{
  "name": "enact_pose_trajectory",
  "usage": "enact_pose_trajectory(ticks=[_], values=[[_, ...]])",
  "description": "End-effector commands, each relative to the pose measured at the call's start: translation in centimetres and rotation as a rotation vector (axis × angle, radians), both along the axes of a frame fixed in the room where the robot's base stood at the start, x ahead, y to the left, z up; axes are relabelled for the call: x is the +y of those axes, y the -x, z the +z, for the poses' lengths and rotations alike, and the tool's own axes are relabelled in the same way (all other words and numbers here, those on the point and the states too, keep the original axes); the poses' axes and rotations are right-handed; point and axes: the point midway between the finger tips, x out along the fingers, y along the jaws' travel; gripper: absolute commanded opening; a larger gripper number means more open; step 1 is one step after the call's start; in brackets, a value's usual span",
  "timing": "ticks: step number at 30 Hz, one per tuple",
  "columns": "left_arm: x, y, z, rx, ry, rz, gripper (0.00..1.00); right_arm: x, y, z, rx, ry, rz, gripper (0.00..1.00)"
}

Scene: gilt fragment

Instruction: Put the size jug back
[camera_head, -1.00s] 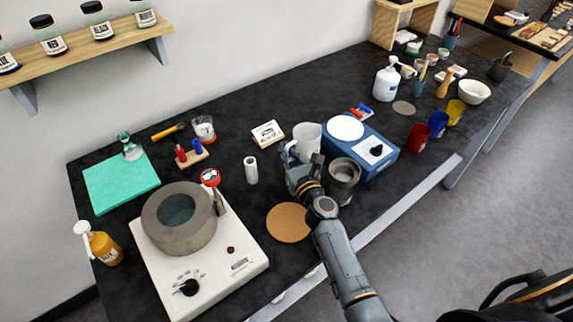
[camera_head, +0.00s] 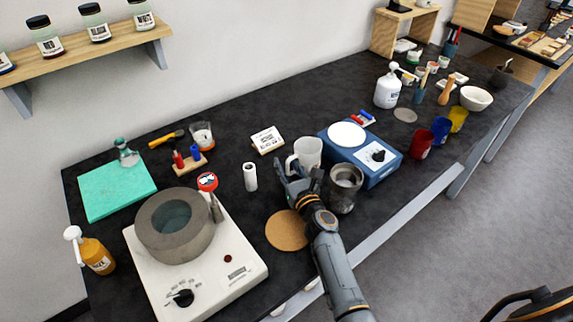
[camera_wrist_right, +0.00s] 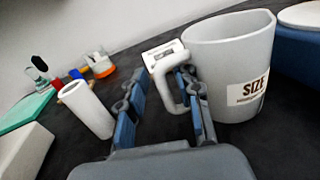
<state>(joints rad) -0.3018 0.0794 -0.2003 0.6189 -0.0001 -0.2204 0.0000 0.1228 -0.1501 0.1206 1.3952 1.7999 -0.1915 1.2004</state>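The size jug (camera_head: 309,153) is a light grey jug. It appears to stand on the black table, left of the blue hot plate. In the right wrist view the jug (camera_wrist_right: 228,62) shows its "SIZE" label, and its handle (camera_wrist_right: 163,84) faces my gripper. My right gripper (camera_head: 297,180) is just in front of the jug, low over the table. In the right wrist view the gripper (camera_wrist_right: 160,105) is open, with one finger on each side of the handle and a gap at the left finger. The right finger is close to the jug wall; contact is unclear. My left gripper is out of view.
A metal cup (camera_head: 345,190) stands close right of my right gripper. A round cork mat (camera_head: 285,232) lies bare in front. A white cylinder (camera_head: 250,177) stands to the left. The blue hot plate (camera_head: 352,168) and the white heater with grey pot (camera_head: 225,285) flank this area.

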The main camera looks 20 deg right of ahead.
Motion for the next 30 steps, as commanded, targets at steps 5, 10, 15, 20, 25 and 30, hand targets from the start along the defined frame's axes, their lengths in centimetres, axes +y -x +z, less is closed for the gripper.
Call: enact_pose_trajectory(ticks=[5, 10, 15, 20, 25, 30], values=[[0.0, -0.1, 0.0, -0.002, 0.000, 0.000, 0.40, 0.0, 0.0, 0.0, 0.000, 0.000, 0.000, 0.33], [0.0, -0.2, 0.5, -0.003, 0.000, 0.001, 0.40, -0.1, 0.3, 0.3, 0.002, 0.000, -0.001, 0.33], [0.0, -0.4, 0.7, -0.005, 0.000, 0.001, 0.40, -0.3, 3.4, 0.2, 0.003, 0.001, 0.000, 0.33], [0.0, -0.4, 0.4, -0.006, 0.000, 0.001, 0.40, -0.6, 7.0, 0.0, 0.003, 0.001, -0.001, 0.33], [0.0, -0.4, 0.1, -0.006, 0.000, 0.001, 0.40, -0.9, 10.1, 0.0, 0.002, 0.001, -0.001, 0.33], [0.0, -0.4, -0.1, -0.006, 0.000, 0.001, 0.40, -1.0, 11.7, 0.2, 0.001, 0.000, -0.001, 0.33]])
